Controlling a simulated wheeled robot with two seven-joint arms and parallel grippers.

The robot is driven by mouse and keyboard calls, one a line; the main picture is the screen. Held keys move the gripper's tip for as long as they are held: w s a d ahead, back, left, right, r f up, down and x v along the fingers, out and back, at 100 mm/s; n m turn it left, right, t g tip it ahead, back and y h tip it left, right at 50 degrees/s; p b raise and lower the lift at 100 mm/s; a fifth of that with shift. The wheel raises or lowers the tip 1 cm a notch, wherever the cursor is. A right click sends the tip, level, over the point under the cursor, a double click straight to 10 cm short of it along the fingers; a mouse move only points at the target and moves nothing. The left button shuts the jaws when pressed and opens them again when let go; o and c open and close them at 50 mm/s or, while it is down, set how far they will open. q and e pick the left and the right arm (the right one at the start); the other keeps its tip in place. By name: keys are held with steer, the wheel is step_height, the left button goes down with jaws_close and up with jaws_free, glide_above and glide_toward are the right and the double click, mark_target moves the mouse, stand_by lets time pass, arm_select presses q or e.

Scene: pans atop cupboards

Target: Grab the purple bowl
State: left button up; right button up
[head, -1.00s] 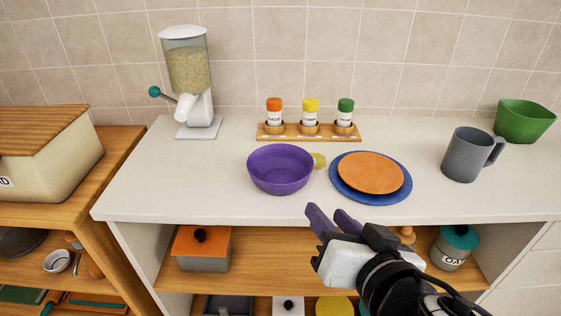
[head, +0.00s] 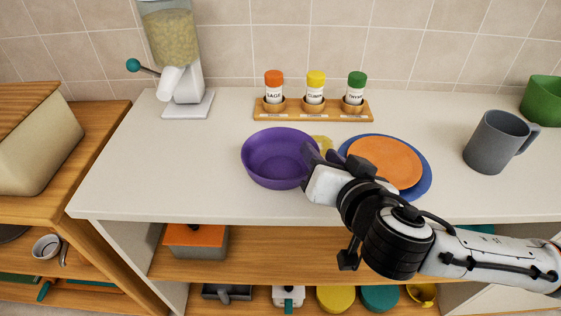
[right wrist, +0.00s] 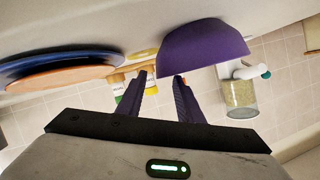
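The purple bowl (head: 270,165) sits upright on the white counter, left of the stacked plates. Its outer side fills the upper middle of the upside-down right wrist view (right wrist: 208,45). My right gripper (head: 316,158) is at the bowl's right side, near the rim. My left gripper is not in view.
An orange plate (head: 385,160) on a blue plate (head: 424,182) lies close right of the gripper. A spice rack (head: 335,113) and dispenser (head: 180,55) stand behind. A yellow item (head: 323,142) is beside the bowl. A grey mug (head: 492,143) stands right. The counter left of the bowl is clear.

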steer(key=x, duration=0.3)
steer(key=shift+w+f, duration=0.1)
steer(key=shift+f, duration=0.05)
steer(key=shift+c, duration=0.4)
jaws_close()
